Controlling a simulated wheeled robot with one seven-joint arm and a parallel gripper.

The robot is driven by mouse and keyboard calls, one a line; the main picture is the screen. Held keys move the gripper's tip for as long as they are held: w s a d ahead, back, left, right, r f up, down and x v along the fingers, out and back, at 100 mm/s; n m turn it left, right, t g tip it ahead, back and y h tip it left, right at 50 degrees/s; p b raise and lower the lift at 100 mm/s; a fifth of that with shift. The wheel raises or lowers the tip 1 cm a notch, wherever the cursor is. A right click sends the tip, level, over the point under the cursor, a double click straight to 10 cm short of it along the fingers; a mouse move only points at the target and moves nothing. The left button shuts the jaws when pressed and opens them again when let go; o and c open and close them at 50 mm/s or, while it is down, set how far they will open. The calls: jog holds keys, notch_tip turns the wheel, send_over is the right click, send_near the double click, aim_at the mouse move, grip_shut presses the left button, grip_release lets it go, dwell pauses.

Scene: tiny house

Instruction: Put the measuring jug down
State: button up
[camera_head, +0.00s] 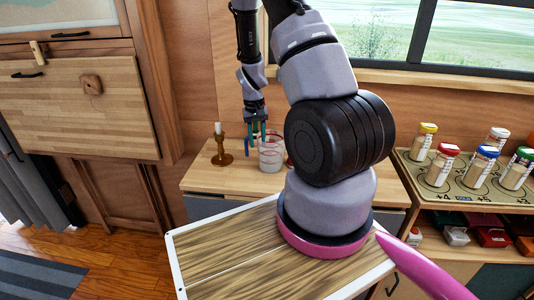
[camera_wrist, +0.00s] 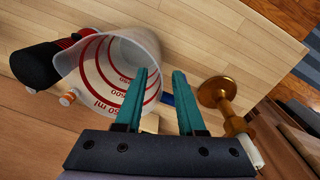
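The measuring jug (camera_head: 270,158) is clear with red markings and appears to rest on the wooden counter (camera_head: 232,180); its base contact is partly unclear. In the wrist view the jug (camera_wrist: 108,72) shows large at the left, with its rim towards the camera. My gripper (camera_head: 257,133) is close to the jug, at its upper left in the head view. Its two teal fingers (camera_wrist: 165,80) are apart. The left finger overlaps the jug's right side in the wrist view. I see nothing clamped between them, though the exact gap to the jug wall is unclear.
A brass candlestick (camera_head: 221,150) with a white candle stands left of the jug; it also shows right of the fingers in the wrist view (camera_wrist: 220,95). A dark object (camera_wrist: 35,65) lies beside the jug. A spice rack (camera_head: 462,172) stands at the right.

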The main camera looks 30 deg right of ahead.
jog(key=shift+d+f, duration=0.15)
jog(key=shift+f, duration=1.3)
grip_shut()
